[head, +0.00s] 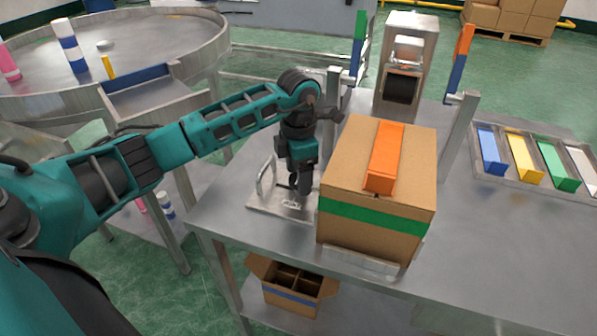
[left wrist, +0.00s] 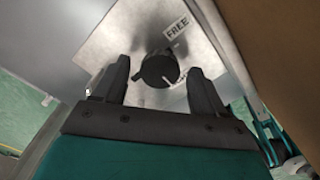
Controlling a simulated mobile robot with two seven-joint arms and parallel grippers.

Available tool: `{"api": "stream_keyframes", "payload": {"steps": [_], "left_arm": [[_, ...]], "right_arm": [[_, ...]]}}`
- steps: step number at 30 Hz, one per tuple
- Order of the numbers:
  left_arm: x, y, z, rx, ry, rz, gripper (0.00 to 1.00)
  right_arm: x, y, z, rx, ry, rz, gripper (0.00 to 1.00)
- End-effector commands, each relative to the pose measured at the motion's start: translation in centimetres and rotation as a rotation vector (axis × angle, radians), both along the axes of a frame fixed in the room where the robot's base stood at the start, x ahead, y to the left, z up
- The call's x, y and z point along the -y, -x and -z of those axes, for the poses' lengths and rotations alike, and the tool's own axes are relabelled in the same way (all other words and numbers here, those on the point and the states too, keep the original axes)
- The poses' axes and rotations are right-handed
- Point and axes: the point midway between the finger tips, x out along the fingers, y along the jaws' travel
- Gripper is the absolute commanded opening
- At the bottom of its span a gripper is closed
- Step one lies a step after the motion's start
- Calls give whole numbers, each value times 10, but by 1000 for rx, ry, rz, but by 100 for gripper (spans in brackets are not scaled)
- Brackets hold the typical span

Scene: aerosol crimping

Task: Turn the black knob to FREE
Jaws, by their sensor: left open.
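The pointer faces lower right, away from FREE, toward a second label that is partly hidden. My left gripper (left wrist: 160,82) is open, with one finger on each side of the knob; I cannot tell whether they touch it. In the head view my left gripper (head: 300,190) points down over the plate (head: 268,203) and hides the knob. My right gripper is not in view.
A cardboard box (head: 345,175) with a green band and an orange block (head: 385,157) on top stands close to the right of my left gripper. A metal handle (head: 265,178) rises at the plate's left. The table (head: 480,260) is clear at right front.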

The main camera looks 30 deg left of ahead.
Motion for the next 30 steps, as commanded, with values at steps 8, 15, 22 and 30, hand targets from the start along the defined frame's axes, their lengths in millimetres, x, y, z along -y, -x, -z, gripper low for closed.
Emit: {"api": "stream_keyframes", "payload": {"steps": [8, 15, 22, 30], "left_arm": [[0, 0, 0, 0, 0, 0, 63], [0, 0, 0, 0, 0, 0, 40], [0, 0, 0, 0, 0, 0, 18], [0, 0, -1, 0, 0, -22, 15]], "right_arm": [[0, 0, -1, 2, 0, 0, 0], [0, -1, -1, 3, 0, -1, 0], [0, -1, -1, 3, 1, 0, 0], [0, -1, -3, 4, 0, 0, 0]]}}
